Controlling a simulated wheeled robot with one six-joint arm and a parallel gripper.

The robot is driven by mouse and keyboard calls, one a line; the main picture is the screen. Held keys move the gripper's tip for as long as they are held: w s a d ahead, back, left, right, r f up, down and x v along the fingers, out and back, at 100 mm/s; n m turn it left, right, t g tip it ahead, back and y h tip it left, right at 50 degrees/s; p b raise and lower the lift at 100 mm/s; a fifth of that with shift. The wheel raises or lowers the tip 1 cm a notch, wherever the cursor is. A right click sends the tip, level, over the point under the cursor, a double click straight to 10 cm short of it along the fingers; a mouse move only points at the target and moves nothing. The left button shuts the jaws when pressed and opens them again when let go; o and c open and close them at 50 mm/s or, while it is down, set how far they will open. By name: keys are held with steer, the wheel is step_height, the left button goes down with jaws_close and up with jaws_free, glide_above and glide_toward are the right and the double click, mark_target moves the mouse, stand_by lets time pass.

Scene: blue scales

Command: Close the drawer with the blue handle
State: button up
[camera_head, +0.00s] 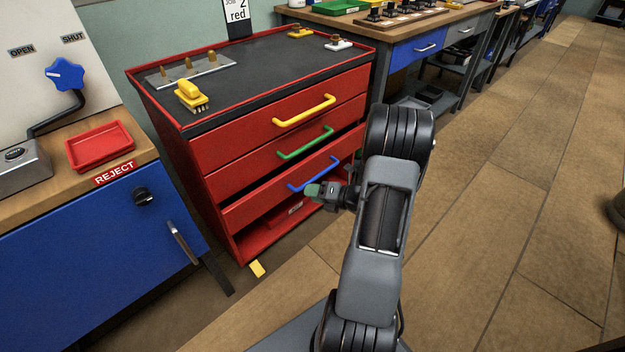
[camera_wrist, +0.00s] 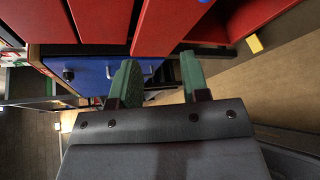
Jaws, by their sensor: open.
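The red cabinet (camera_head: 187,163) has drawers with a yellow handle (camera_head: 304,110), a green handle (camera_head: 305,143) and a blue handle (camera_head: 314,174). The drawer with the blue handle (camera_head: 250,206) stands a little out from the cabinet, with a dark gap above its front. My gripper (camera_head: 318,191) is just below and in front of the blue handle, with green fingertips. I cannot tell whether it touches the drawer. In the wrist view my gripper (camera_wrist: 158,80) is open, with nothing between its fingers, and red panels (camera_wrist: 165,25) are close beyond it.
Below that drawer is an open red bay (camera_head: 262,236). A yellow block (camera_head: 257,269) lies on the floor by the cabinet. A blue bench (camera_head: 95,255) with a red tray (camera_head: 99,146) stands at left. The wooden floor (camera_head: 500,220) at right is clear.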

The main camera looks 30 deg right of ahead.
mark_target(314, 180)
steer(key=s+d+f+m+t+h, duration=0.1)
steer(key=d+f+m+t+h, duration=0.3)
steer(key=d+m, duration=0.5)
steer(key=shift+m+g+h, duration=0.3)
steer(key=shift+g+h, duration=0.2)
steer(key=shift+f+b+x, duration=0.2)
steer(key=shift+b+x, duration=0.8)
steer(key=shift+x, duration=2.3)
steer(key=shift+f+b+x, duration=0.2)
steer(key=shift+b+x, duration=0.75)
steer(key=shift+x, duration=2.4)
steer(key=shift+s+a, duration=0.1)
steer(key=shift+c, duration=0.3)
jaws_close()
